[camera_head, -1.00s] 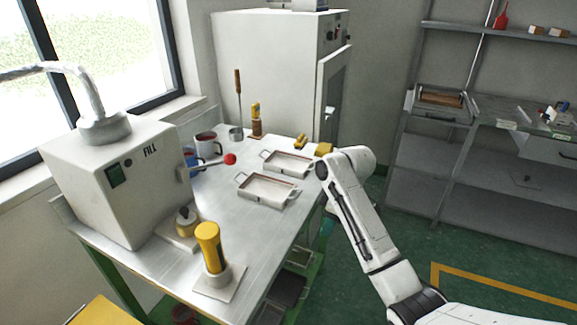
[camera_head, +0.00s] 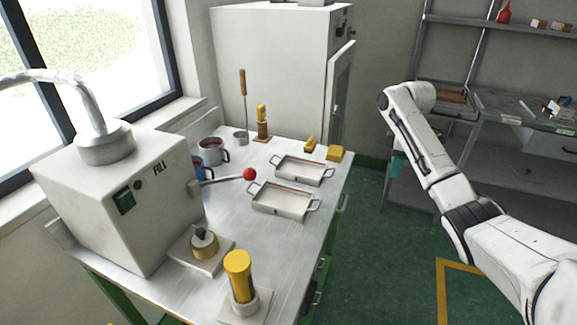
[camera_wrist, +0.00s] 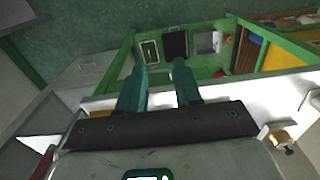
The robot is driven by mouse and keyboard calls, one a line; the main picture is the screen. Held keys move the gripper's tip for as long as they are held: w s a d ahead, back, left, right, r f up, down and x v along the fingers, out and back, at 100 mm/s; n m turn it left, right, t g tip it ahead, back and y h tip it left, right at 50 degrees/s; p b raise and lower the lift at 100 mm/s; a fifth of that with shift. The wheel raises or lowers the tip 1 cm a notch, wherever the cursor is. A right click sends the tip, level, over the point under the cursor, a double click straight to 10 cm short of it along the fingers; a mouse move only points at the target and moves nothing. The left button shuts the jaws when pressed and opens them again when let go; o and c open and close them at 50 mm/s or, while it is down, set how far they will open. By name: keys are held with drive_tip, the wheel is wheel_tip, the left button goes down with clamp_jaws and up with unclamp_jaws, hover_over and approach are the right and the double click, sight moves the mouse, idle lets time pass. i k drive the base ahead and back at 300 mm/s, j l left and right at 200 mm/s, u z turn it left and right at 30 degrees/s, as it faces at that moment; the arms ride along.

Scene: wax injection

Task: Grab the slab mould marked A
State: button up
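Two shallow metal slab moulds with handles at their ends lie on the steel table. The nearer mould (camera_head: 283,203) is near the table's middle, and the farther mould (camera_head: 303,170) is just behind it. I cannot read a letter on either, so I cannot tell which is marked A. My gripper's teal fingers (camera_head: 397,168) show below my arm, to the right of the table and clear of both moulds. In the wrist view, the two fingers of my gripper (camera_wrist: 160,66) stand apart with nothing between them.
The FILL machine (camera_head: 120,200) stands on the table's left. A yellow-handled tool (camera_head: 239,270) stands at the front, and a red ball-ended lever (camera_head: 249,174) reaches toward the moulds. Grey shelves (camera_head: 440,185) stand at the right; floor between is open.

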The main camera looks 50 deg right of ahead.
sight(304, 171)
drive_tip(key=i, duration=1.1)
